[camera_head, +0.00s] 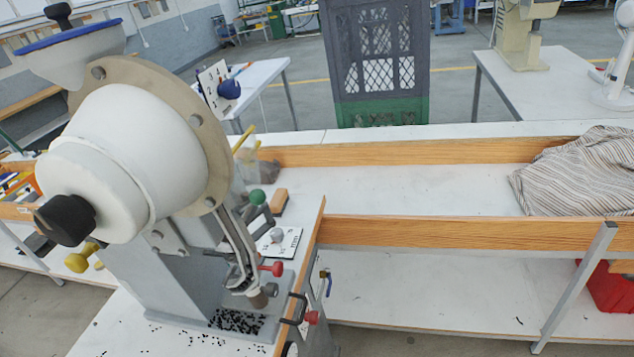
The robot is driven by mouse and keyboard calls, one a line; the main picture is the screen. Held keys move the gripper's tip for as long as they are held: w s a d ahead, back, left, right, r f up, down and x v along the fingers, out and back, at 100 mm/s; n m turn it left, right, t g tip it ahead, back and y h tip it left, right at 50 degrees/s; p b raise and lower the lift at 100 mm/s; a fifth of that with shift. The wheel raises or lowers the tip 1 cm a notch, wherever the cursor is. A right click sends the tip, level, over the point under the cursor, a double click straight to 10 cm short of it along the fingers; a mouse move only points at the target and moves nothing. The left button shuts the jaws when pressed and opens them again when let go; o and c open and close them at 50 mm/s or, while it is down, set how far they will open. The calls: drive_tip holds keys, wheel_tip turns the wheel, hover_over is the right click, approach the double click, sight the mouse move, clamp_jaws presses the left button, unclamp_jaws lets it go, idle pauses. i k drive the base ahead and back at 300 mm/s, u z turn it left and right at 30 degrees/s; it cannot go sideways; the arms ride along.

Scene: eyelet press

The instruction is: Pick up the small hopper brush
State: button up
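No thing shows clearly as the hopper brush. A small wooden-brown block (279,201) lies on the bench just behind the eyelet press and may be a brush; its bristles cannot be made out. A thin yellow stick (243,138) slants up by a greyish bag, and I cannot tell what it is. The grey press (185,285) stands at the left with a white drum (130,150). A white hopper (75,60) with a blue rim sits at its top. My gripper is not in view.
Black eyelets (237,321) lie scattered on the press base. Red-knobbed levers and a black handle (293,309) stick out at the bench's right edge. A wood-edged white bench (400,190) runs right, mostly clear, to a striped cloth (580,172). A grey-green crate (377,65) stands behind.

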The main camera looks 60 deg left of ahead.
sight(277, 204)
drive_tip(key=u, duration=0.05)
drive_tip(key=i, duration=2.5)
drive_tip(key=u, duration=2.35)
